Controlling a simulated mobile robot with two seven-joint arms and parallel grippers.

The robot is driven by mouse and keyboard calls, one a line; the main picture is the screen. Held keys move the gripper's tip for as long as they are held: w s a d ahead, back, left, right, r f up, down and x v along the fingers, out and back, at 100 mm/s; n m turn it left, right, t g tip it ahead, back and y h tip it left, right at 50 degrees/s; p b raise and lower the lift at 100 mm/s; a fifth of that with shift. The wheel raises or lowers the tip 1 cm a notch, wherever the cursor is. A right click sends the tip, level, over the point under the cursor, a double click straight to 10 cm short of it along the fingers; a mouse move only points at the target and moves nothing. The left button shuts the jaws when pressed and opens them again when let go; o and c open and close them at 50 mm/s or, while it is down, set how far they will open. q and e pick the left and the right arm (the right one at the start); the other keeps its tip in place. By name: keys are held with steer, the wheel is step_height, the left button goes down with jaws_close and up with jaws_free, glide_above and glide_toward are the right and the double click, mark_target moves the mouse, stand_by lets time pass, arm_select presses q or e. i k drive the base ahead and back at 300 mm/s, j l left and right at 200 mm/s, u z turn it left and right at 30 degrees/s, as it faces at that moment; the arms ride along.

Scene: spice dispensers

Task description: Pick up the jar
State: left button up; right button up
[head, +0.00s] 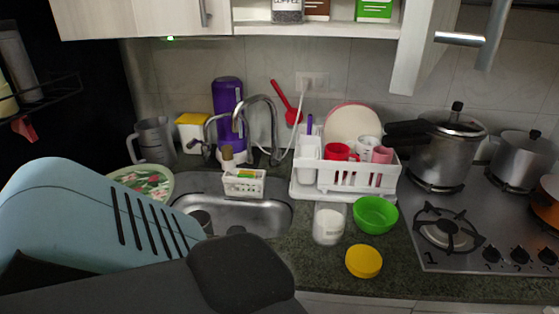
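A clear jar with whitish contents (328,226) stands upright on the dark counter, in front of the dish rack and left of a green bowl. It looks open at the top. A round yellow lid or shallow tub (363,261) lies on the counter to its front right, apart from it. A large light-blue and dark part, seemingly my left arm, fills the lower left of the head view. No gripper fingers show for either arm, and nothing touches the jar.
The green bowl (376,215) sits close beside the jar. Behind is a white dish rack (305,184) with cups and a plate. A sink (262,216) lies left, a stove (470,235) with pots right. An open cabinet door (424,45) hangs above.

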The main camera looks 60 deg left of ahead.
mark_target(330, 212)
steer(key=u, duration=1.35)
